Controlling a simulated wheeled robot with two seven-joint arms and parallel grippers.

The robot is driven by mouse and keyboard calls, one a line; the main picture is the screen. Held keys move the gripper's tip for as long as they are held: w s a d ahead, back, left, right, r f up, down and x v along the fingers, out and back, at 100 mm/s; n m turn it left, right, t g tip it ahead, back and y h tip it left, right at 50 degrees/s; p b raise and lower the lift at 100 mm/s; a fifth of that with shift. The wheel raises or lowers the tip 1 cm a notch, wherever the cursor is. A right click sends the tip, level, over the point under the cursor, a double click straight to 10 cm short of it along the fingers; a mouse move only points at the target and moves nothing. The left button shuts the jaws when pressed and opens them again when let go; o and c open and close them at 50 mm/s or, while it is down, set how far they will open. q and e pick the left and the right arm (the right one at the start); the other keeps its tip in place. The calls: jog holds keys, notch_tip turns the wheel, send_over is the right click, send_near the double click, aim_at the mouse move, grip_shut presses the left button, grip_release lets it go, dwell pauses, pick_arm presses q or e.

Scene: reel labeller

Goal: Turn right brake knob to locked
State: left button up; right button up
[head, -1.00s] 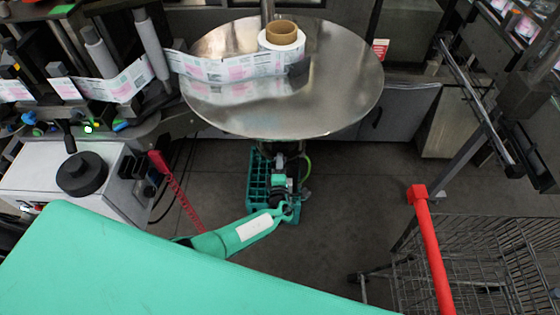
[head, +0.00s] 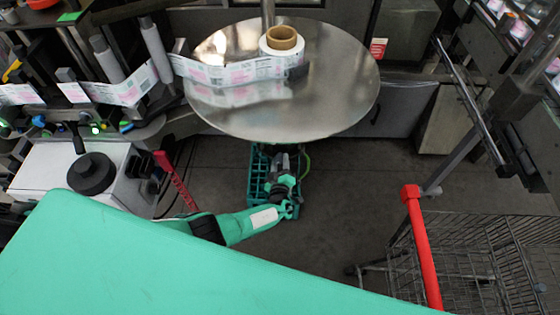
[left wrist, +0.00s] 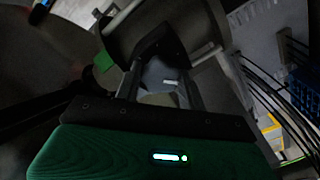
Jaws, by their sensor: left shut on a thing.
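My left arm reaches in from the left, and my left gripper (head: 281,158) is just under the front rim of the steel disc (head: 340,95). The disc's rim partly hides its fingers in the head view. In the left wrist view, the two fingers (left wrist: 160,82) are on either side of a dark, angular knob-like part (left wrist: 160,42), and the gripper is shut on it. I take this part to be the right brake knob, but its marking and locked position cannot be read. My right gripper is not in view.
A label roll (head: 283,42) stands on the disc, with its label strip running left to the machine. A green crate (head: 257,180) stands on the floor behind my left wrist. A cart with a red handle (head: 423,250) is at right. The floor between is clear.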

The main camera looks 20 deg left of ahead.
pick_arm(q)
jog(key=shift+s+m+p, duration=0.1)
jog(key=shift+m+p, duration=0.3)
jog(key=shift+m, duration=0.2)
jog(key=shift+f+m, duration=0.15)
jog(key=shift+m, duration=0.65)
jog(key=o, duration=1)
jog(key=shift+c, duration=0.2)
